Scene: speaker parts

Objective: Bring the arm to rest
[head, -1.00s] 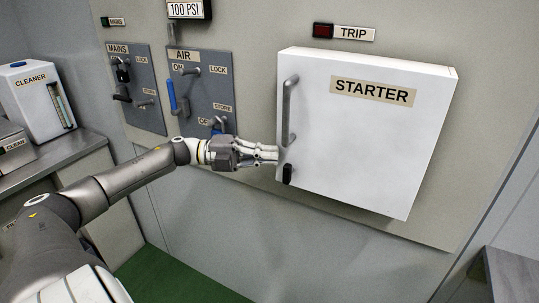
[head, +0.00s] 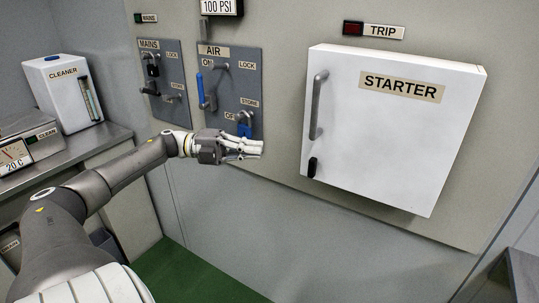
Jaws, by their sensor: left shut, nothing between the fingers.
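My left arm comes in from the lower left, and my left gripper (head: 259,149) is shut and empty. It is in front of the wall panel, just below the AIR plate (head: 226,70) and left of the STARTER box (head: 390,150). A clear gap separates the fingers from the box and its grey handle (head: 318,105). The STARTER door looks closed, with a black latch (head: 312,167) at its lower left. The gripper overlaps the area just under the blue padlock (head: 244,130); I cannot tell whether they touch. My right gripper is not in view.
The MAINS plate (head: 165,85) with a black padlock is left of the AIR plate. A CLEANER container (head: 58,95) and a 20 C gauge box (head: 25,150) stand on the left counter (head: 95,146). Space below the STARTER box is free.

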